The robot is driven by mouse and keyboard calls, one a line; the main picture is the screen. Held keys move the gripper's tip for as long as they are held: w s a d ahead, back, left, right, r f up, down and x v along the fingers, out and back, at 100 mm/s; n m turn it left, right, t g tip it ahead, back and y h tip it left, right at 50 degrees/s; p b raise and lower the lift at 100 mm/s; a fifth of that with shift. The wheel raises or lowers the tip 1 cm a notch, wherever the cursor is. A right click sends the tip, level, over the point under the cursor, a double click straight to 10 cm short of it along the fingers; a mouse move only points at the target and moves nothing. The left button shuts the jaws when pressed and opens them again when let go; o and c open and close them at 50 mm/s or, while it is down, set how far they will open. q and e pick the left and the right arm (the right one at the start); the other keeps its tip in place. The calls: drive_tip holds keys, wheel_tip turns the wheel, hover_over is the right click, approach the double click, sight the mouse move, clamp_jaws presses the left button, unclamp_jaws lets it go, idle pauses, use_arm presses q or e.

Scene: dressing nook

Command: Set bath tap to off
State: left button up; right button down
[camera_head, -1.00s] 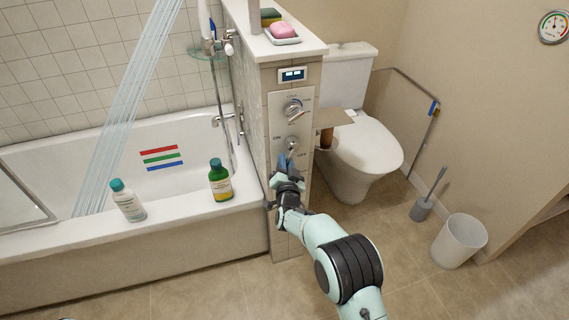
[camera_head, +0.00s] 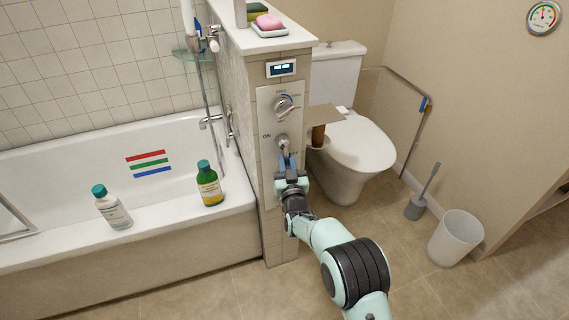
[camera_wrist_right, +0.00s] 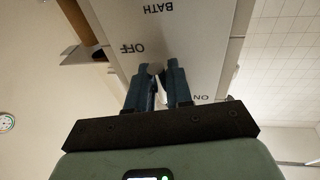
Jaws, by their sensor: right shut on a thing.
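The bath tap (camera_head: 283,141) is a small grey knob low on the panel (camera_head: 265,107) at the end of the tiled half wall. An ON label stands to its left; the label to its right is mostly covered by my gripper. My right gripper (camera_head: 287,163) reaches up to it from below and is shut on its lever. The right wrist view shows the dark fingers (camera_wrist_right: 165,75) around the lever (camera_wrist_right: 155,69), with the OFF, ON and BATH labels upside down around it. No water stream shows over the bathtub (camera_head: 60,262). My left gripper is not in view.
A second dial (camera_head: 284,105) and a small display (camera_head: 281,68) sit above the tap. A green bottle (camera_head: 209,186) and a white bottle (camera_head: 113,209) stand on the tub rim. A toilet (camera_head: 357,148), brush (camera_head: 416,207) and bin (camera_head: 456,238) are to the right.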

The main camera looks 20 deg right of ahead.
sight(287, 164)
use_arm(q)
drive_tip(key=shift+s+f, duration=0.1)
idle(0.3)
use_arm(e)
drive_tip(key=c, duration=1.1)
unclamp_jaws()
drive_tip(key=shift+s, duration=0.55)
drive_tip(key=p+v, duration=0.1)
drive_tip(key=v, duration=0.3)
drive_tip(key=shift+s+a, duration=0.1)
drive_tip(key=shift+s, duration=0.2)
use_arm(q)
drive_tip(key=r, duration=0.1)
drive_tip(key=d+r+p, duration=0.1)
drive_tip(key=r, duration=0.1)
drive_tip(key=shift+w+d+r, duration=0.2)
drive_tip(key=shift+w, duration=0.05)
use_arm(e)
drive_tip(key=v, duration=0.7)
drive_tip(key=shift+s+f, duration=0.2)
drive_tip(key=shift+s, duration=0.2)
drive_tip(key=shift+f, duration=0.1)
